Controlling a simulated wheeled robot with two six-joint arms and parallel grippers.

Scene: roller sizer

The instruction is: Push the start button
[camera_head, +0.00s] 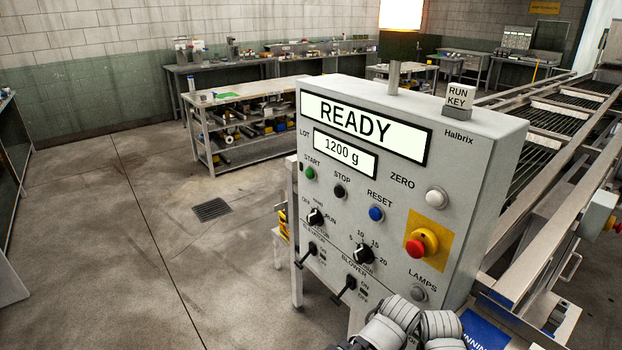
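The green START button (310,173) is on the left of the grey control panel (400,190), under the word START. It looks like a small round button with a dark ring, and nothing covers it. The dark STOP button (340,191) and the blue RESET button (376,214) sit to its right, stepping down in the picture. The upper display (365,127) reads READY, and the lower one (345,155) reads 1200 g. Grey rounded links of one of my arms show at the bottom edge, in front of the panel's lower part. No fingertips of either gripper can be made out.
A red mushroom button (415,248) on yellow, a white ZERO button (436,198), rotary knobs (363,254) and black levers (307,254) share the panel. A roller conveyor (560,150) runs behind it at right. The floor at left is open, with a drain grate (211,210).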

